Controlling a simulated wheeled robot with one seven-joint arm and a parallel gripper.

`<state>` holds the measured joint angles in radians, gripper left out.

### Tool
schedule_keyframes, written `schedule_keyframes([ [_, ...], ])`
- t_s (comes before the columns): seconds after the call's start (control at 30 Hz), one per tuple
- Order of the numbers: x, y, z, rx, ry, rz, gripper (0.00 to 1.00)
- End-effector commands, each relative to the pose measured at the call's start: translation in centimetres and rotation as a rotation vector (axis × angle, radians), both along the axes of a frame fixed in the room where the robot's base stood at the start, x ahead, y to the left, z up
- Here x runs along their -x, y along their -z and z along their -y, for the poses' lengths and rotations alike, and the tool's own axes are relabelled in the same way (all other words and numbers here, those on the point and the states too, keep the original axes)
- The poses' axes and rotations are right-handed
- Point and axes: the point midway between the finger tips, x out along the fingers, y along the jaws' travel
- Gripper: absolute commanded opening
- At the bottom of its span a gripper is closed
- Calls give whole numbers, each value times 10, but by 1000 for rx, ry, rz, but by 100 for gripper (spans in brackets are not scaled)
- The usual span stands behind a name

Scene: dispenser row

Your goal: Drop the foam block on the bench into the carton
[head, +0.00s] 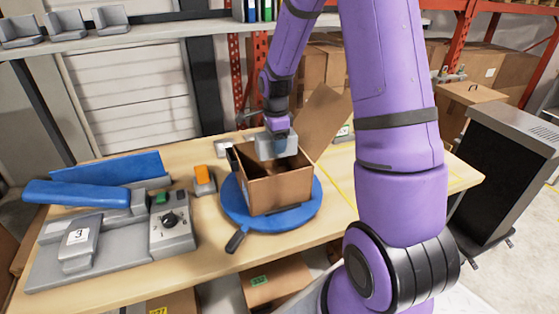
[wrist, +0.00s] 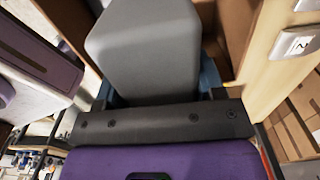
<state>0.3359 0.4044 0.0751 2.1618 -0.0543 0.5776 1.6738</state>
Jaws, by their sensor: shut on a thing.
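The foam block (wrist: 145,45) is a grey block with rounded edges, filling the middle of the wrist view. My gripper (head: 278,143) is shut on it, with a bluish finger at each side in the wrist view. In the head view my gripper hangs over the open carton (head: 282,191), at its back part. The brown carton has a raised flap at the right and stands on a round blue turntable (head: 240,214) on the bench (head: 345,192). The carton's inside is mostly hidden, and I cannot tell how far the block reaches into it.
A grey machine (head: 95,262) with a raised blue arm (head: 75,194) and a control box with a knob (head: 171,226) stands on the bench at left. An orange-topped device (head: 204,180) is left of the turntable. A dark cabinet (head: 497,165) stands at right.

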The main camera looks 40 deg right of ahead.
Motion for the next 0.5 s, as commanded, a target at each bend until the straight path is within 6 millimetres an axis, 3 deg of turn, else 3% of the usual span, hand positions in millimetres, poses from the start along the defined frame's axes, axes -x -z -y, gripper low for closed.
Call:
schedule_keyframes([
  [0.2, 0, 19, 0, 0, -1, -1, 41],
  [0.5, 0, 25, 0, 0, -1, 1, 41],
])
